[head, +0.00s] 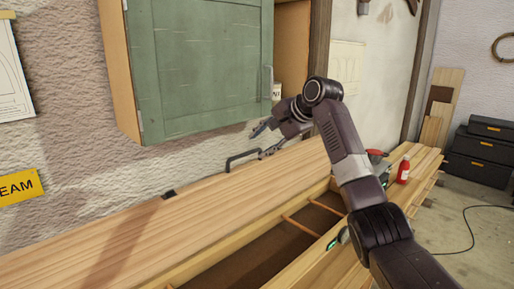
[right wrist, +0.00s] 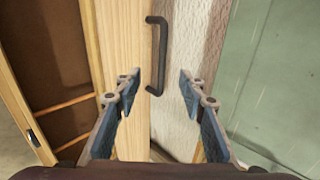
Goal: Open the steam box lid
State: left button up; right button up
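The steam box lid (head: 180,215) is a long pale wooden panel. It is raised and leans back toward the wall, and the box interior (head: 275,245) with cross rungs shows in front of it. A dark bar handle (head: 243,158) sits near the lid's upper edge; it also shows in the right wrist view (right wrist: 161,50). My right gripper (head: 260,142) is open and empty near the handle. In the right wrist view its fingers (right wrist: 160,82) are spread, with the handle just beyond and between them; I see no grip on it. My left gripper is out of view.
A green cabinet (head: 205,70) hangs on the wall close above my right gripper. A red bottle (head: 403,170) and tools stand on the bench at the right. Dark cases (head: 480,155) and a cable lie on the floor beyond. A yellow sign (head: 20,187) is at the left.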

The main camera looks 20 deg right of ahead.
jog(key=s+d+r+b, duration=0.1)
jog(key=s+d+b, duration=0.1)
jog(key=s, duration=0.4)
jog(key=s+d+r+b, duration=0.1)
jog(key=s+d+b, duration=0.2)
jog(key=s, duration=0.4)
jog(key=shift+b, duration=0.6)
jog(key=shift+d, duration=0.1)
